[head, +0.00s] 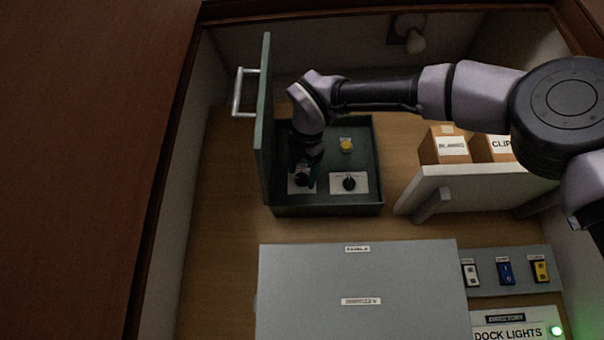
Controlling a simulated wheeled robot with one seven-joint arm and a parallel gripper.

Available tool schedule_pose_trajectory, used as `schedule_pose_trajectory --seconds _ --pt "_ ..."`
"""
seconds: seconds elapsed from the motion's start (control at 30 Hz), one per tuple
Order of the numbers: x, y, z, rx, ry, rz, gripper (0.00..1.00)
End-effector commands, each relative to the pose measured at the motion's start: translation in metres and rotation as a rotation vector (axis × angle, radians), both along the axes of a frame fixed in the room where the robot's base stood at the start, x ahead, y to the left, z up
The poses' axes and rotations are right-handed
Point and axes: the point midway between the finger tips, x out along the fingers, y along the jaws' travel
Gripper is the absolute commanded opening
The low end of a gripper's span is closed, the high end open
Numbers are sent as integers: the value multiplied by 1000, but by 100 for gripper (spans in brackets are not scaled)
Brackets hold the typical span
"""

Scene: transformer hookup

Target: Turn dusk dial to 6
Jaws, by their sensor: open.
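In the head view a dark green box (325,212) stands open, its door (263,120) swung out at the left with a pale handle. Inside are two black dials on white label plates and a yellow button (346,145). My gripper (303,178) points down into the box at the left dial (301,180) and hides most of it. The jaws are open; whether they touch the dial I cannot tell. The right dial (349,183) is uncovered. The labels are too small to read, so I cannot tell which dial is the dusk dial.
A grey panel box (355,275) lies in front. To its right are several coloured switches (506,272) and a "DOCK LIGHTS" directory (508,332) with a green lamp. A bulb (414,42) is on the back wall.

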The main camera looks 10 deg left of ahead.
Motion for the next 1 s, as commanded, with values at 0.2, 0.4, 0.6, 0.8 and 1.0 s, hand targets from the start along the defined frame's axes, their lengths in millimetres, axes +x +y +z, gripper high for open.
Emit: schedule_pose_trajectory --seconds 0.2,0.4,0.6,0.8,1.0 --pt "1 0 0 0 0 0 73" --pt "1 0 0 0 0 0 8" --pt "1 0 -1 5 2 -1 0" --pt "1 -1 -1 50 6 -2 0" --pt "1 -3 -2 168 12 -4 0"
